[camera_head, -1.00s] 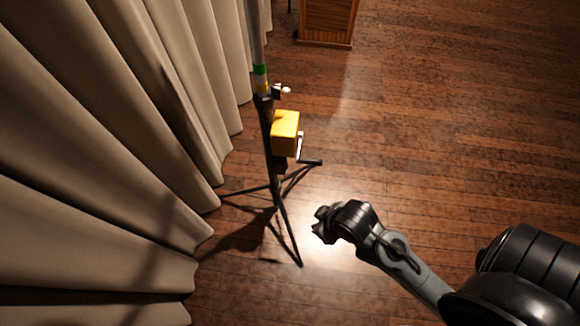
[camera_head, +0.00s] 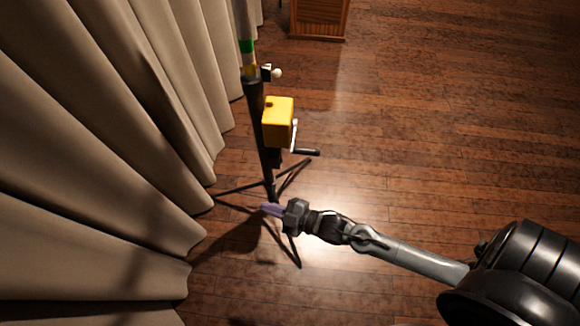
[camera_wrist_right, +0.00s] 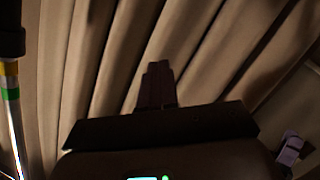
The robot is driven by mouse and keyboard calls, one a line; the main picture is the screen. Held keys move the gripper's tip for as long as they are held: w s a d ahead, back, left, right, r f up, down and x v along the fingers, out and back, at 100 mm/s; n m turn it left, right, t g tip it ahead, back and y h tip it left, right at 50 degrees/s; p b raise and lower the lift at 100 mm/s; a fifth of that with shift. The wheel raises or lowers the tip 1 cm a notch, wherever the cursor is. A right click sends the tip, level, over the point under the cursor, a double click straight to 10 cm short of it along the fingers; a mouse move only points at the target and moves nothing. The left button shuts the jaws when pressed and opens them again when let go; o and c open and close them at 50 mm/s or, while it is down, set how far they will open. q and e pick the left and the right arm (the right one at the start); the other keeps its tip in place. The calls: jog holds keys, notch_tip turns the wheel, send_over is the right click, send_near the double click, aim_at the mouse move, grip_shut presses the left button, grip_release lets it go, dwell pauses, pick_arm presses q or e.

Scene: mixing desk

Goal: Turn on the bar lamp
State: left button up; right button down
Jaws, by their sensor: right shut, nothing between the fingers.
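A tripod stand with a dark pole (camera_head: 258,130) stands on the floor next to the curtain. It has a yellow box (camera_head: 278,122) with a crank handle, a small white knob (camera_head: 277,73), and green and yellow bands higher up. I cannot identify a bar lamp; the pole's top is cut off. My right gripper (camera_head: 272,209) is shut and empty, its purplish fingertips in front of the stand's lower legs; I cannot tell whether they touch. In the right wrist view the fingers (camera_wrist_right: 158,85) are together, pointing at the curtain, with the banded pole (camera_wrist_right: 13,110) at the left edge. My left gripper is not in view.
A beige pleated curtain (camera_head: 95,150) hangs close along the left. A wooden cabinet (camera_head: 319,18) stands at the top. The wooden floor on the right is open. A small pale object (camera_wrist_right: 290,150) at the wrist view's lower right is unclear.

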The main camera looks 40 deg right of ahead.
jog(key=w+d+f+n+g+y+b, duration=0.1)
jog(key=d+f+n+y+b, duration=0.15)
jog(key=d+f+b, duration=0.4)
jog(key=w+d+f+n+y+b, duration=0.15)
jog(key=d+f+n+b, duration=0.25)
jog(key=f+b, duration=0.45)
jog(key=w+d+f+n+g+y+b, duration=0.15)
jog(key=d+f+n+b, duration=0.35)
jog(key=f, duration=0.5)
jog(key=w+d+f+b, duration=0.3)
jog(key=d+b, duration=0.4)
jog(key=b, duration=0.1)
jog(key=w+d+f+n+h+b, duration=0.1)
jog(key=w+d+f+b, duration=0.2)
jog(key=d+b, duration=0.4)
jog(key=w+d+f+n+b, duration=0.1)
jog(key=w+d+f+b, duration=0.2)
jog(key=d+b, duration=0.4)
jog(key=shift+t+b, duration=0.35)
jog(key=shift+b, duration=0.5)
jog(key=shift+w+a+n, duration=0.1)
jog(key=shift+a+n, duration=0.05)
jog(key=shift+n, duration=0.1)
jog(key=b+x, duration=0.5)
jog(key=x, duration=0.9)
jog(key=shift+f+b, duration=0.2)
jog(key=shift+b, duration=0.1)
